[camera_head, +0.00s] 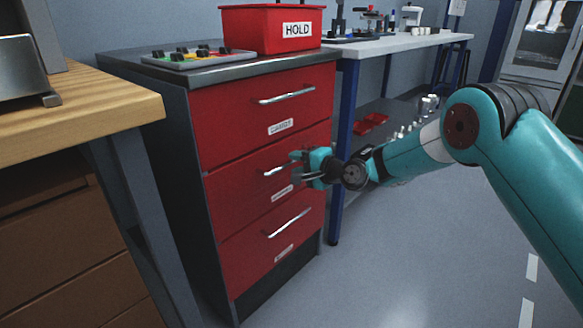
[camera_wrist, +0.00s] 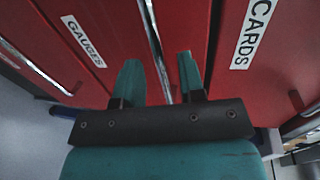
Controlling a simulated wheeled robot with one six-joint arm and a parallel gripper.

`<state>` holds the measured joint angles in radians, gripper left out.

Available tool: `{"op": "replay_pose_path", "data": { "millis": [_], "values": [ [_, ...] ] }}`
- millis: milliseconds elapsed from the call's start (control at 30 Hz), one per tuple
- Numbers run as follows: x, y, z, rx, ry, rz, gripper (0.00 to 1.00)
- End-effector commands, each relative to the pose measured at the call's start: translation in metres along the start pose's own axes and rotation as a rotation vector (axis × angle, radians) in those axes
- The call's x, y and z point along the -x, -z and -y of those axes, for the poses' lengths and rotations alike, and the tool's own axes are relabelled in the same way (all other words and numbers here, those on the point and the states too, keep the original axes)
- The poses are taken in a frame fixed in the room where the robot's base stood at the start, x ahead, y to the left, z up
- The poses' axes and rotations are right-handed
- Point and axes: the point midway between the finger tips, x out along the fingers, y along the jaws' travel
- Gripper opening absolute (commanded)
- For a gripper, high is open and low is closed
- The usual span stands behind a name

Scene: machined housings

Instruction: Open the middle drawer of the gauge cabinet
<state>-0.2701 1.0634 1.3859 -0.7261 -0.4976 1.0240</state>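The gauge cabinet (camera_head: 170,130) is dark grey with three red drawers, each with a silver bar handle. Its middle drawer (camera_head: 240,190) looks shut, and its label reads GAUGES in the wrist view (camera_wrist: 84,42). My gripper (camera_head: 297,167) is at the middle drawer's handle (camera_head: 274,171) and hides its right part. In the wrist view, my gripper's two fingers (camera_wrist: 159,68) are apart, with the handle bar (camera_wrist: 152,32) running between them and a gap on each side. I cannot tell how deep the bar sits between the fingers.
The top drawer (camera_head: 255,115), labelled CARDS, and the bottom drawer (camera_head: 260,255) look shut. A red HOLD box (camera_head: 255,32) and a tray of coloured parts (camera_head: 195,57) stand on the cabinet. A wooden bench (camera_head: 80,105) is at left, a workbench (camera_head: 400,42) at right. The floor in front is clear.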

Motion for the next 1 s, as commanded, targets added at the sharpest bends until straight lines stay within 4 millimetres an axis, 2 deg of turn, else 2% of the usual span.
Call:
{"op": "replay_pose_path", "data": {
  "millis": [100, 200, 567, 700, 733, 1000],
  "values": [
    [-0.016, 0.000, -0.002, 0.003, 0.001, 0.002, 0.36],
    [-0.023, 0.000, -0.001, 0.002, -0.001, 0.002, 0.36],
    [-0.027, 0.000, 0.000, 0.000, -0.001, 0.000, 0.36],
    [-0.027, 0.000, 0.000, 0.000, -0.001, 0.000, 0.04],
    [-0.026, 0.000, 0.000, 0.000, -0.001, 0.000, 0.00],
    [-0.026, -0.002, 0.000, 0.001, -0.002, 0.004, 0.00]
  ]
}}
